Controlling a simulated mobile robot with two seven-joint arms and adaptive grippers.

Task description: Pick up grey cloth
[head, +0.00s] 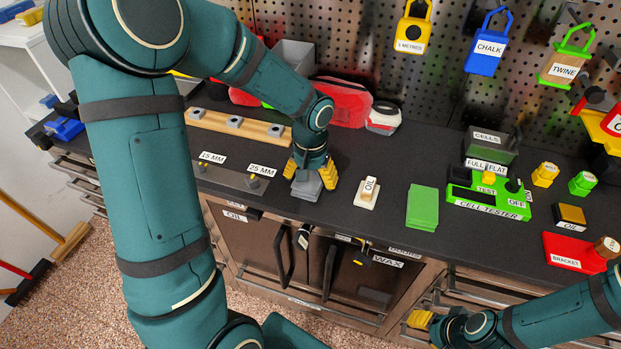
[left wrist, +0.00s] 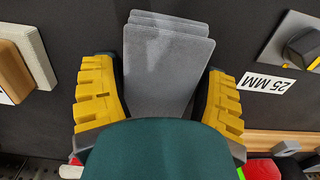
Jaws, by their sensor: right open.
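The grey cloth (head: 306,188) is a small folded stack near the front edge of the black worktop. It also shows in the left wrist view (left wrist: 166,65), lying flat with its layers slightly fanned. My left gripper (head: 311,174) points down over it, with its yellow fingers spread on both sides of the cloth. In the left wrist view the fingers (left wrist: 160,95) sit close to the cloth's side edges; firm contact cannot be made out. Part of the cloth is hidden by the gripper. My right gripper (head: 422,319) is low, in front of the drawers, away from the cloth, and empty.
A wooden rack (head: 235,126) and a red case (head: 343,102) stand behind.

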